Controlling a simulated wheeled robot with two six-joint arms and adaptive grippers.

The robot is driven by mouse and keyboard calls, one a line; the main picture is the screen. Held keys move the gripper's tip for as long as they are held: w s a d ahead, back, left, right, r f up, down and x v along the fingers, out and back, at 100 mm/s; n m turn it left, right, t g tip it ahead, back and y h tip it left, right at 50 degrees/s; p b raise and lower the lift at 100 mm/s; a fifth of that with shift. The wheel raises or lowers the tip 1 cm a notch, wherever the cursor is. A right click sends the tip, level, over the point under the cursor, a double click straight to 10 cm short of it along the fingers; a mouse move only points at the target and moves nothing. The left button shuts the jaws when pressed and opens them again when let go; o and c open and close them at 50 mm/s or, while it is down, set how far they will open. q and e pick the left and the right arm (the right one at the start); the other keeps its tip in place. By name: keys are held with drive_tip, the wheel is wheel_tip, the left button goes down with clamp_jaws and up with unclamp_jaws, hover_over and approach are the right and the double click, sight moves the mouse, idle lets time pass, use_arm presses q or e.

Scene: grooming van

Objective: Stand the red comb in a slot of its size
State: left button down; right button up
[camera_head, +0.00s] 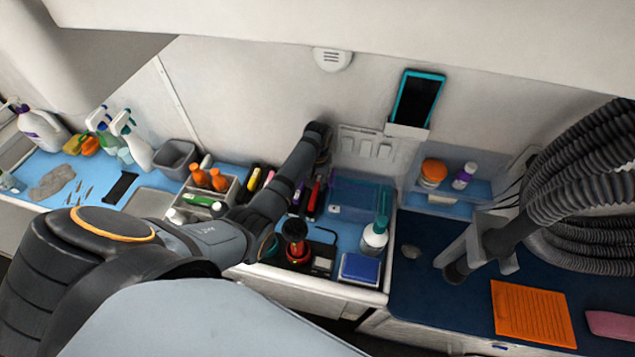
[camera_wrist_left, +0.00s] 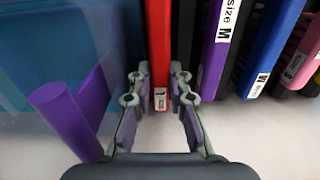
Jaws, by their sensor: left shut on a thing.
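In the left wrist view a long red piece, which I take to be the red comb (camera_wrist_left: 158,45), runs between the fingers of my left gripper (camera_wrist_left: 159,85). The gripper is shut on it. A small white label marks its near end. To its right stands a row of dark, purple, blue and pink upright pieces (camera_wrist_left: 220,45), some with size labels. I cannot tell which are combs and which are slot walls. In the head view red shows below my left wrist (camera_head: 314,195), but the fingertips are too small to make out. My right gripper is not in view.
A clear teal box (camera_head: 360,195) stands right of the red piece. A purple cylinder (camera_wrist_left: 65,115) is left of the gripper.

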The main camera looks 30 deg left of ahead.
sight(318, 183)
use_arm(q)
drive_tip(key=shift+f, duration=0.15)
drive_tip(key=c, duration=1.5)
unclamp_jaws()
drive_tip(key=shift+c, duration=0.2)
wheel_tip(318, 183, up, 12)
drive_tip(key=b, duration=0.1)
drive_tip(key=shift+r, duration=0.2)
